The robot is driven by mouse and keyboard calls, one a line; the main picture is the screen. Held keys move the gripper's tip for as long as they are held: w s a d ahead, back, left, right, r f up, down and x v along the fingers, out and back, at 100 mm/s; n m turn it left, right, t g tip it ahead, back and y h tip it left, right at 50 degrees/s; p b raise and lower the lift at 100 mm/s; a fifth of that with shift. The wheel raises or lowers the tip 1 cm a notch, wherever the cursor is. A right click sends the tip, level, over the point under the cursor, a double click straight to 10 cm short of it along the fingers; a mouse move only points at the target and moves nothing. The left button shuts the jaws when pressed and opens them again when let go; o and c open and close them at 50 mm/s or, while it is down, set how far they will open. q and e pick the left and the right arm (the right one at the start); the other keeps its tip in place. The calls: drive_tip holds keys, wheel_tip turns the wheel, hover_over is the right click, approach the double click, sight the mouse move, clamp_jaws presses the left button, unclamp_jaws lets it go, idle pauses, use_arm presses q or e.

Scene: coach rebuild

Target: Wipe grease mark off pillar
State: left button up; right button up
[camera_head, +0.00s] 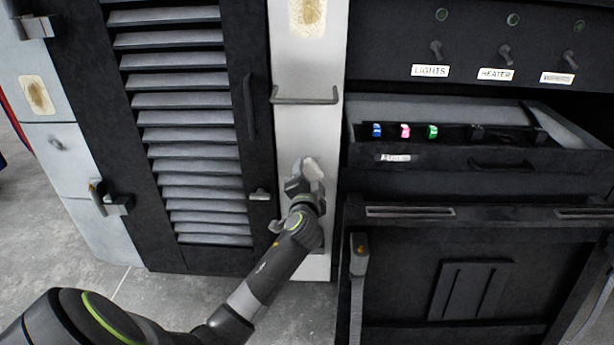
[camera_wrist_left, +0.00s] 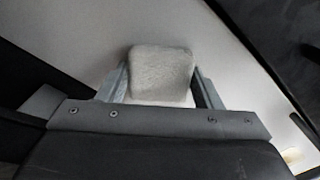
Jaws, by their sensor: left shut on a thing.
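The pillar (camera_head: 293,130) is a pale upright panel between a black louvred door and a black cabinet. My left gripper (camera_head: 306,182) is in front of its lower part, shut on a pale grey pad (camera_head: 313,169). In the left wrist view the pad (camera_wrist_left: 160,72) sits between the two fingers, with the pale pillar surface (camera_wrist_left: 220,60) behind it. I cannot tell whether the pad touches the pillar. A yellowish, brown-edged patch (camera_head: 308,14) shows high on the pillar; I cannot tell whether it is grease. The arm and gripper hide part of the lower pillar. My right gripper is not in view.
A grey bar handle (camera_head: 305,97) juts from the pillar above my gripper. The louvred door (camera_head: 190,120) stands to the left. On the right, an open drawer (camera_head: 470,150) holds several coloured pieces, below switches labelled LIGHTS and HEATER. Grey floor (camera_head: 60,245) is clear at lower left.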

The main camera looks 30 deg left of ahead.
use_arm(q)
drive_tip(key=shift+s, duration=0.1)
drive_tip(key=shift+p+v, duration=0.85)
drive_tip(key=shift+v, duration=2.05)
drive_tip(key=v, duration=0.3)
